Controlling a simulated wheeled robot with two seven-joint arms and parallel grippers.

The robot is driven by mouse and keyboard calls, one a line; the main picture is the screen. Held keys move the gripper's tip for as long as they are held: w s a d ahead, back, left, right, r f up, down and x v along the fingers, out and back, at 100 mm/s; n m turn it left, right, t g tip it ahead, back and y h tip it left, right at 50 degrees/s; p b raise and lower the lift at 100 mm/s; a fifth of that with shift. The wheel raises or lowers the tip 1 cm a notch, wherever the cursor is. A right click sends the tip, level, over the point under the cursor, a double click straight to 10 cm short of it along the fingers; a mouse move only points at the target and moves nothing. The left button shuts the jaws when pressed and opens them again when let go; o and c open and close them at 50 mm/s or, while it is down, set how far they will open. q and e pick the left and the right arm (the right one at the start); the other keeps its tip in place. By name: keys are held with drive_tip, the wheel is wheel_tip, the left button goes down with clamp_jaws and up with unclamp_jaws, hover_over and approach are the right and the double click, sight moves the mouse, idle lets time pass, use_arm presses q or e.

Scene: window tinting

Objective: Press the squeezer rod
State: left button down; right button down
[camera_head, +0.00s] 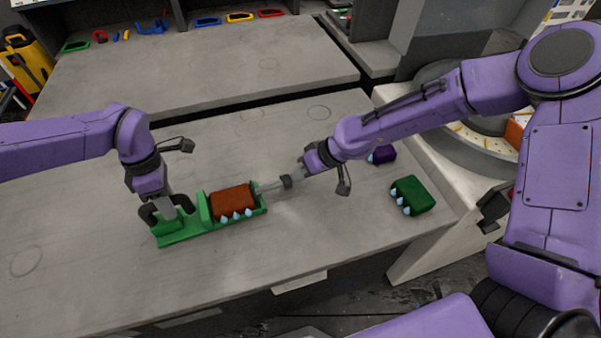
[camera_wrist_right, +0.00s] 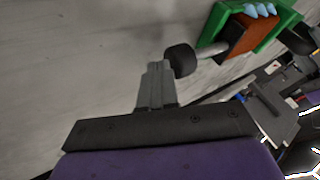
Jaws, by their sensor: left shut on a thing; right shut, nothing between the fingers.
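The green squeezer (camera_head: 180,238) lies on the grey table with a reddish-brown block (camera_head: 233,199), edged with light blue drops, in its tray. Its grey rod (camera_head: 270,186) sticks out of the right end and has a dark knob (camera_head: 287,181). In the right wrist view, the rod (camera_wrist_right: 213,50) and knob (camera_wrist_right: 181,60) lie just ahead of my fingers. My left gripper (camera_head: 167,210) is shut on the squeezer's left end. My right gripper (camera_head: 299,176) is shut and empty, its tips right at the knob; I cannot tell if they touch.
A green block (camera_head: 411,195) with blue drops lies at the table's right, and a purple block (camera_head: 382,155) is partly hidden behind my right arm. A round turntable (camera_head: 470,135) stands at the right. The table (camera_head: 80,270) is clear in front and left of the squeezer.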

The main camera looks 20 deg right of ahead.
sight(287, 179)
drive_tip(key=shift+s+a, duration=0.2)
drive_tip(key=shift+a, duration=1.7)
drive_tip(key=shift+d, duration=0.15)
drive_tip(key=d, duration=0.2)
drive_tip(key=w+d, duration=0.1)
drive_tip(key=d, duration=0.1)
drive_tip(key=shift+d+r, duration=0.1)
drive_tip(key=shift+r, duration=0.15)
drive_tip(key=v, duration=0.9)
drive_tip(key=shift+s, duration=0.25)
drive_tip(key=shift+d+r, duration=0.1)
use_arm(q)
drive_tip(key=shift+c, duration=1.2)
unclamp_jaws()
drive_tip(key=shift+r, duration=0.1)
